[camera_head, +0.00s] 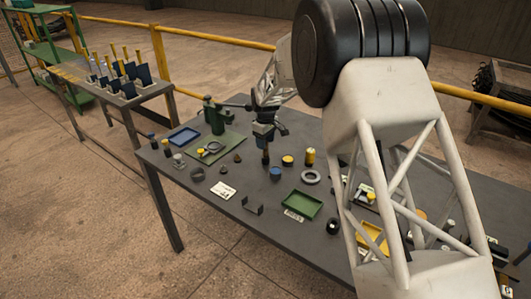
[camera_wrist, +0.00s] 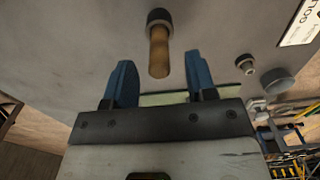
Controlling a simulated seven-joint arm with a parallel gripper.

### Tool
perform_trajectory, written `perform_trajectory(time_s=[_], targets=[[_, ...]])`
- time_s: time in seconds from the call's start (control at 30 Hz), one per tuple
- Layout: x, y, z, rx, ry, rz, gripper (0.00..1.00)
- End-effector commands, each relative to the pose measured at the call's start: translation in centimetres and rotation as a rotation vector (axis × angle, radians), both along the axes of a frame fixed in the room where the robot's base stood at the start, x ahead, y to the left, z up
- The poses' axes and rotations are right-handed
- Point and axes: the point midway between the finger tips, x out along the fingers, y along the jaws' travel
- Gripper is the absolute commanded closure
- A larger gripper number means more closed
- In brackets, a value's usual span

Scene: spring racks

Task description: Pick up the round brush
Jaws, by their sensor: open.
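My gripper (camera_head: 264,139) is over the dark table (camera_head: 257,222), near its middle, in the head view. In the wrist view its two blue fingers (camera_wrist: 160,82) are spread apart, with nothing between them touching both. A brown, rounded piece with a dark round end (camera_wrist: 158,44), which looks like the round brush, is just beyond the fingertips. It lines up with the gap, slightly left of centre, and no contact with a finger is visible. I cannot tell how far below the fingers it is.
A green tray (camera_head: 286,205), a blue tray (camera_head: 170,137), a yellow tray (camera_head: 384,240) and a grey ring (camera_head: 310,177) are on the table. A white card (camera_head: 223,190) lies near the front edge. My arm hides the table's right part.

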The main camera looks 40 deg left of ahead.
Motion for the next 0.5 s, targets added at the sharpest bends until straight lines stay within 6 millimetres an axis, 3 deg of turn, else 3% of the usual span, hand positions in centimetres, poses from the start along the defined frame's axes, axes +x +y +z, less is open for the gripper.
perform_trajectory(time_s=[0.3, 0.5], targets=[[0.0, -0.1, -3.6, -0.001, 0.001, 0.0, 0.48], [0.1, -0.1, -4.4, 0.001, 0.0, 0.0, 0.48]])
